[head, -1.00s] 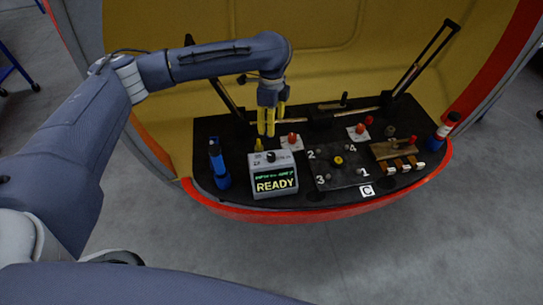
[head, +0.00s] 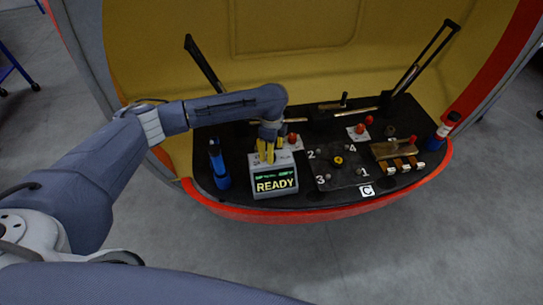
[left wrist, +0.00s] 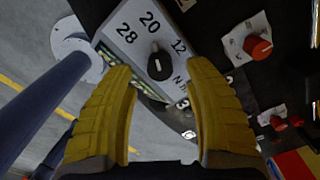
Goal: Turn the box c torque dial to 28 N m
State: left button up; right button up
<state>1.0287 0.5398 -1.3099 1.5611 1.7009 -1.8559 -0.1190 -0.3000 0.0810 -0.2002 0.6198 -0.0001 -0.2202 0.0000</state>
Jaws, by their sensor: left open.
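The torque box (head: 275,187) is a grey box with a lit screen reading READY, on the black tray in the head view. In the left wrist view, its top face (left wrist: 133,42) carries the numbers 28, 20 and 12 around a black dial knob (left wrist: 159,64) with a pale pointer mark. My left gripper (head: 266,158) has yellow fingers and stands over the box top, hiding the dial in the head view. In the left wrist view, the left gripper (left wrist: 165,75) is open, with the knob between and beyond its fingertips. Contact cannot be told. My right gripper is not in view.
A plate (head: 350,177) with numbered bolts 1 to 4 and a C label (head: 367,190) lies right of the box. A blue tool (head: 218,165) stands at its left. Red knobs (left wrist: 258,47) are close by, and a wooden block (head: 395,150) sits farther right.

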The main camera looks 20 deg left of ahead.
pick_arm(q)
jog(key=shift+f, duration=1.6)
grip_shut()
